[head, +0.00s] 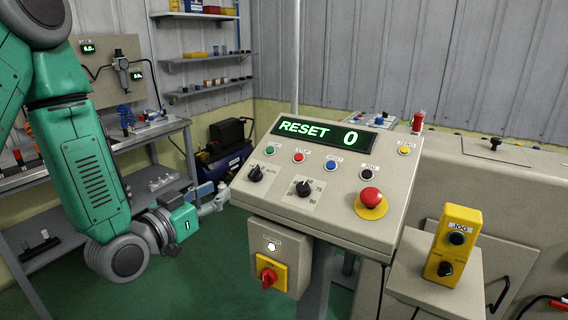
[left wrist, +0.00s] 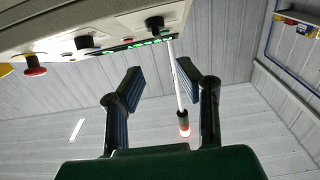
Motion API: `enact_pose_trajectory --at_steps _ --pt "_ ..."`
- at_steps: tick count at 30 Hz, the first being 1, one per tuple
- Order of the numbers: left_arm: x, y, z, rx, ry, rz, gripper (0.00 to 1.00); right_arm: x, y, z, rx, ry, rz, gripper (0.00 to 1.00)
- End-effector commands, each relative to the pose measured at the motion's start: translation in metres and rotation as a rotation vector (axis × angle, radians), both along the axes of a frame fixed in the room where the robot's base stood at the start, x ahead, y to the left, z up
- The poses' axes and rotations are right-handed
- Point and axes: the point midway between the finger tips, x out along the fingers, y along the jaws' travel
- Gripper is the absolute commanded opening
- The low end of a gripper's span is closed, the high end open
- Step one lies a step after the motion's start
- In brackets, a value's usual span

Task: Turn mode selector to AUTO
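The control panel (head: 330,215) slopes in the middle of the head view, with a display reading RESET 0. The mode selector appears to be the black knob (head: 256,173) at the panel's left; its label is too small to read surely. In the left wrist view the nearest black knob (left wrist: 154,22) appears to be this selector, above and beyond the fingers. My left gripper (head: 218,193) is just left of the panel's left edge, apart from the knob. In the left wrist view my gripper (left wrist: 160,68) is open with nothing between its fingers. My right gripper is not in view.
A second black knob (head: 303,188) with a number scale sits right of the selector. A red emergency button (head: 371,197) is farther right. A box with a red rotary switch (head: 270,275) hangs below. A yellow jog box (head: 453,245) stands at right. A workbench (head: 150,135) is behind my arm.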

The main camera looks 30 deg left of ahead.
Motion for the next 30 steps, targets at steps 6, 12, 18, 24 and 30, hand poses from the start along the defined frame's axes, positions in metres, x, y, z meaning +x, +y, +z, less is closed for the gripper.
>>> enact_pose_trajectory --at_steps 6,12,18,24,30 --pt "0.030 -0.004 0.001 0.004 -0.002 -0.003 0.30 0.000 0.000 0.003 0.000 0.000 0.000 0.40" --pt "0.074 -0.003 -0.001 0.001 -0.001 -0.002 0.30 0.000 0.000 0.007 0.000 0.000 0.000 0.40" --pt "0.111 -0.006 -0.002 -0.001 0.001 -0.001 0.30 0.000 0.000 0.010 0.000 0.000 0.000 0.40" --pt "0.131 -0.008 -0.002 -0.002 0.002 -0.001 0.30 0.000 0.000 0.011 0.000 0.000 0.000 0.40" --pt "0.136 -0.010 -0.002 -0.001 0.003 0.000 0.30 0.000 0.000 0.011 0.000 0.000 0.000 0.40"
